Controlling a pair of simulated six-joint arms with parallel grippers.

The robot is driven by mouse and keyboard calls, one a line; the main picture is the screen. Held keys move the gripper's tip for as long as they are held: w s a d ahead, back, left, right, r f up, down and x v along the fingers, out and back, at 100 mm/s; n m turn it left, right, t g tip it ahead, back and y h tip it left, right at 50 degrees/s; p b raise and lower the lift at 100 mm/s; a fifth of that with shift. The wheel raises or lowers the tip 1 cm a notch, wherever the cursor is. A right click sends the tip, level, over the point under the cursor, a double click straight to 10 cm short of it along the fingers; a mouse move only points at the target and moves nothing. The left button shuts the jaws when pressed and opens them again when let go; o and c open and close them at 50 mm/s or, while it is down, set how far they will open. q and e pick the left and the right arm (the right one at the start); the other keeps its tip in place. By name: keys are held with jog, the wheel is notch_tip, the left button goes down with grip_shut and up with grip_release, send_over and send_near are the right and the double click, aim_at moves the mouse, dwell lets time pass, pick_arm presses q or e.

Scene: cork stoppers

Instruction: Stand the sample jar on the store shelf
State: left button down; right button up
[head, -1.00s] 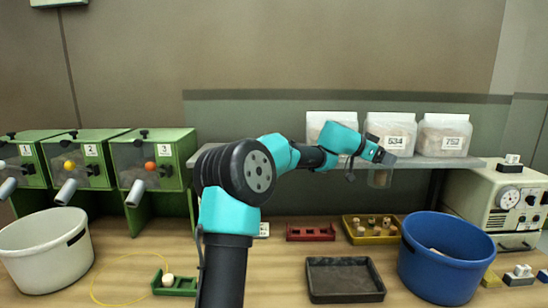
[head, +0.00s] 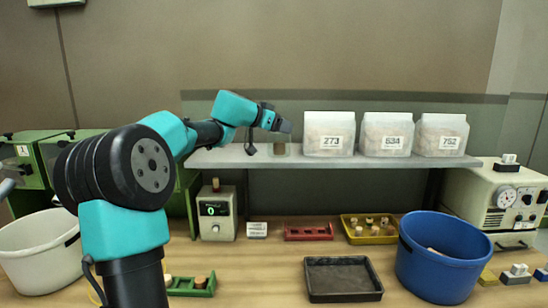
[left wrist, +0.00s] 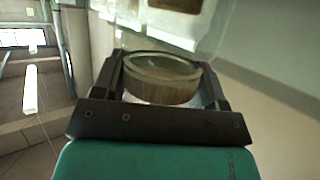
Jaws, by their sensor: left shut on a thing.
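My left gripper (head: 268,138) is shut on the sample jar (head: 280,149), a small clear jar with brown contents. The jar is at the left part of the grey store shelf (head: 228,158), left of the bag marked 273. It looks upright; whether its base touches the shelf I cannot tell. In the left wrist view the jar's round ribbed end (left wrist: 162,90) sits between the two dark fingers, with clear wall beyond it. My right gripper is not in view.
Bags marked 273 (head: 329,134), 534 (head: 386,134) and 752 (head: 441,135) stand on the shelf to the right. The shelf's left end is clear.

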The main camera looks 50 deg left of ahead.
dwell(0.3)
pick_arm(q)
jog(key=w+a+f, duration=0.1)
jog(key=w+a, duration=0.9)
jog(key=a, duration=0.2)
jog(key=shift+w+f, duration=0.25)
jog(key=shift+w, duration=0.05)
jog(key=shift+f, duration=0.1)
dwell(0.3)
jog(key=shift+f, duration=1.65)
jog(key=shift+f, duration=0.1)
jog(key=shift+c, duration=0.8)
grip_release()
